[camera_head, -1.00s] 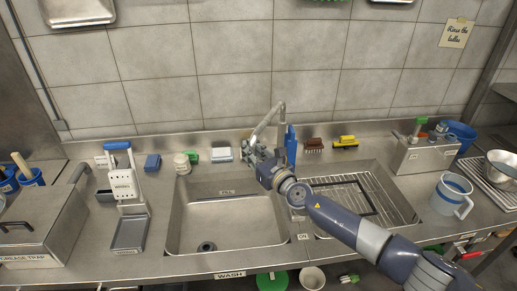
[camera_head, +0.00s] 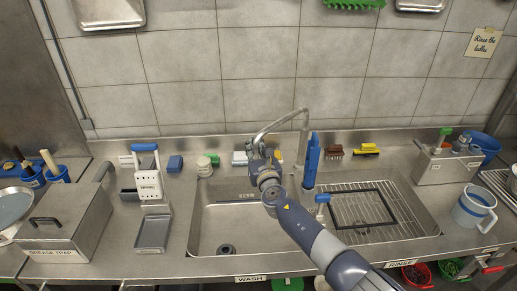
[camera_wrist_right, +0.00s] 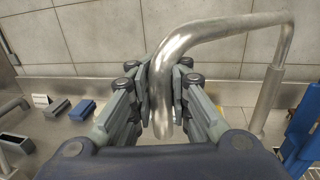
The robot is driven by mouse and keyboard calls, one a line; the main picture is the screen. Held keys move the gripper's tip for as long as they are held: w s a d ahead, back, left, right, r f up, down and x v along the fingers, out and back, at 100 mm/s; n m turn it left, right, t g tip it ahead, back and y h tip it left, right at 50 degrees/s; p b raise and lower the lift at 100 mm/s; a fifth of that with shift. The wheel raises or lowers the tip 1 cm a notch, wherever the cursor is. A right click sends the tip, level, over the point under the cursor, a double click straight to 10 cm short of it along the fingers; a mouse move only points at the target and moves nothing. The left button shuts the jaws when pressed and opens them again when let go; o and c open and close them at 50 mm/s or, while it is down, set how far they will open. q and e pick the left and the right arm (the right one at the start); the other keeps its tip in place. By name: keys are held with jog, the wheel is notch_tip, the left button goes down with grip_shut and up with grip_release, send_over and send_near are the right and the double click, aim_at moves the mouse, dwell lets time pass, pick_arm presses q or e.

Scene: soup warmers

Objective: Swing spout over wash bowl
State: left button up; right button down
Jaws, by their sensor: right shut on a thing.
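The metal spout (camera_head: 279,124) rises from a post (camera_head: 305,140) behind the divider between the two basins. It arches left over the back right part of the wash bowl (camera_head: 205,225), the left basin labelled WASH. My right gripper (camera_head: 262,155) is shut on the spout near its free end. In the right wrist view the spout (camera_wrist_right: 215,30) bends down between the fingers of the gripper (camera_wrist_right: 162,100), and its post stands at the right. My left gripper is not in view.
The right basin holds a wire rack (camera_head: 350,210). A blue upright handle (camera_head: 311,160) stands beside the post. Brushes (camera_head: 366,150) and sponges (camera_head: 175,163) line the back ledge. A grease trap box (camera_head: 70,225) is at left, a jug (camera_head: 474,208) at right.

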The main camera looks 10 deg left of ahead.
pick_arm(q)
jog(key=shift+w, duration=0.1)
pick_arm(e)
jog(key=shift+s+a+f, duration=0.15)
jog(key=shift+a, duration=0.25)
jog(key=c, duration=1.6)
grip_release()
jog(key=shift+o, duration=0.6)
jog(key=shift+s+a, duration=0.1)
jog(key=shift+a, duration=0.05)
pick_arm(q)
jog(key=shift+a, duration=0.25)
pick_arm(e)
jog(key=shift+r, duration=0.2)
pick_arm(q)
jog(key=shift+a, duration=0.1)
pick_arm(e)
jog(key=shift+d, duration=0.25)
jog(key=shift+s+d+f, duration=0.1)
jog(key=shift+s+d, duration=0.05)
jog(key=shift+s, duration=0.1)
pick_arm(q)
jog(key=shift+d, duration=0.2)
pick_arm(e)
jog(key=v, duration=1.1)
jog(key=shift+s+a, duration=0.2)
jog(key=shift+s, duration=0.05)
